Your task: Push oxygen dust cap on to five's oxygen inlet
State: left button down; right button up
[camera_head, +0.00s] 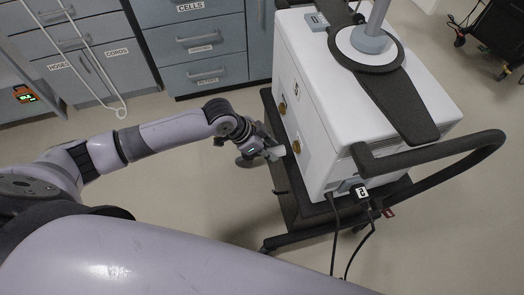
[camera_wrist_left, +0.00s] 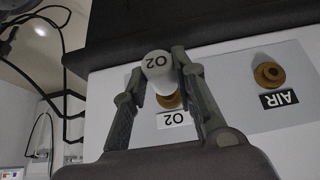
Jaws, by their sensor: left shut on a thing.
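The white ventilator (camera_head: 345,95) carries a "5" on its side. Its brass oxygen inlet (camera_wrist_left: 170,100) sits above an upside-down "O2" label (camera_wrist_left: 174,119) in the left wrist view and is partly covered by the cap. In the head view the inlet (camera_head: 296,147) is just right of my left gripper (camera_head: 270,152). That gripper is shut on a white dust cap (camera_wrist_left: 158,66) marked "O2", held between both fingertips. The cap overlaps the inlet in the wrist view; whether they touch I cannot tell. My right gripper is not in view.
A second brass inlet (camera_wrist_left: 269,75) with an "AIR" label (camera_wrist_left: 279,99) is beside the oxygen one. The ventilator stands on a dark cart (camera_head: 300,215) with a curved handle (camera_head: 450,150). Black cables hang at its near end. Drawers (camera_head: 205,60) stand behind; floor is open between.

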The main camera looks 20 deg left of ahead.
aim_at(282, 148)
pick_arm(q)
jog(key=shift+w+d+f, duration=0.1)
jog(key=shift+w+d, duration=0.1)
jog(key=shift+d, duration=0.15)
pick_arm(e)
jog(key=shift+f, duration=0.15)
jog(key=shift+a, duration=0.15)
pick_arm(q)
jog(key=shift+r+p, duration=0.2)
jog(key=shift+p, duration=0.15)
jog(key=shift+d, duration=0.1)
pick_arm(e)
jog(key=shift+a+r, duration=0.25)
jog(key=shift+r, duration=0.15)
pick_arm(q)
jog(key=shift+w+d, duration=0.35)
jog(key=shift+d, duration=0.05)
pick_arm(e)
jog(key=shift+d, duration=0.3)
pick_arm(q)
jog(key=shift+w+d, duration=0.35)
jog(key=shift+d, duration=0.25)
jog(key=shift+w+d+r, duration=0.15)
jog(key=shift+d, duration=0.05)
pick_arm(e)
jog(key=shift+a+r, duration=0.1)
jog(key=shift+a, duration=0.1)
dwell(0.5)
